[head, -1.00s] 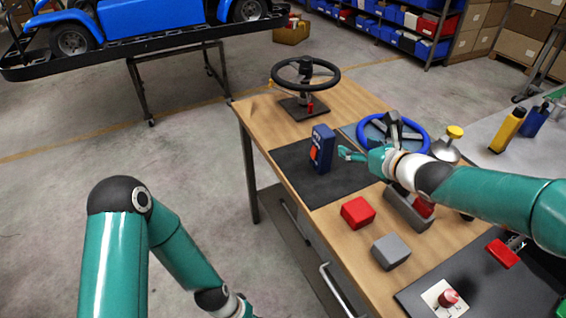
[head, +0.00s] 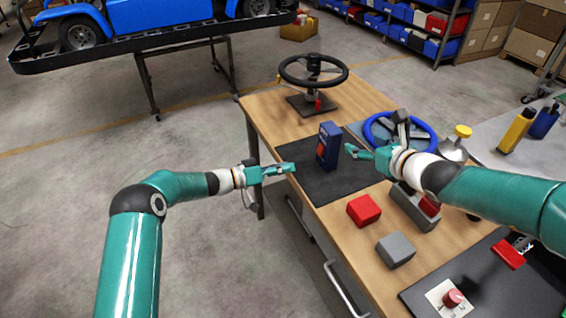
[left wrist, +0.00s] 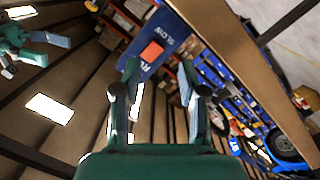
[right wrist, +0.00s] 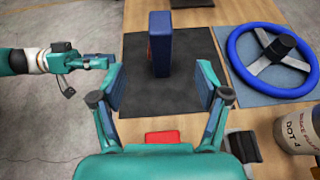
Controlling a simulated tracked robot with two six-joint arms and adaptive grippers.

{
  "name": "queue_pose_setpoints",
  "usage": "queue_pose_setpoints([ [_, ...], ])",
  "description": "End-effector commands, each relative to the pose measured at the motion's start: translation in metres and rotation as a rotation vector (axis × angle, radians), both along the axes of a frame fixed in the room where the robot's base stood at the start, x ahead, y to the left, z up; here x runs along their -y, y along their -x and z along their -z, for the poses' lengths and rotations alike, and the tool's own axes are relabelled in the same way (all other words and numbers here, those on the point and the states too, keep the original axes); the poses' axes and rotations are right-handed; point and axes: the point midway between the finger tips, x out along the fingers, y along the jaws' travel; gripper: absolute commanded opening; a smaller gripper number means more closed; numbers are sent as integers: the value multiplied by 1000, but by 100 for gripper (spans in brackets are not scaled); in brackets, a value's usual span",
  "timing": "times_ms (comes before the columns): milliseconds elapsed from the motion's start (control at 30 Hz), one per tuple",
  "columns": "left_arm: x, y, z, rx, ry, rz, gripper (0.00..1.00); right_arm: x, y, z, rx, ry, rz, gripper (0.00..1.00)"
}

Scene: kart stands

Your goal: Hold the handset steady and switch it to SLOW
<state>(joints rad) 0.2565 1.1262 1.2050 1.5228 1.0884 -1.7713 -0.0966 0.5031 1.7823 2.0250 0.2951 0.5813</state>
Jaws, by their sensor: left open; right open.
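The handset (head: 328,146) is a dark blue box standing upright on a black mat (head: 345,183) on the bench. Its orange switch (left wrist: 152,51) shows in the left wrist view, with SLOW lettered on one side and partly hidden letters on the other; I cannot tell its setting. My left gripper (head: 290,168) is open at the bench's left edge, pointing at the handset's switch face, apart from it. My right gripper (head: 351,152) is open just right of the handset. In the right wrist view the handset (right wrist: 160,45) stands beyond the open fingers.
A black steering wheel (head: 313,71) stands behind the handset, and a blue wheel (head: 425,137) lies to the right. A red block (head: 364,210) and a grey block (head: 396,249) sit in front. A panel with a red knob (head: 453,298) is at the near right.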

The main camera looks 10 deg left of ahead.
Motion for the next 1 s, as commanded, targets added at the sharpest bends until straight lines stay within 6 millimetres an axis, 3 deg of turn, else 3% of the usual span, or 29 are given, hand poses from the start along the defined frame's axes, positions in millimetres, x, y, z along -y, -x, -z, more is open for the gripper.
queue_pose_setpoints([
  [133, -2, -6, -10, 44, 45, -19, 42, -1, -2, 1, 0, 0, 0, 75],
  [367, -2, -7, -12, 47, 49, -22, 42, -14, -21, 11, -2, 1, -1, 75],
  [1000, -1, -7, -11, 45, 48, -20, 42, -72, -112, 56, 1, 2, 0, 75],
])
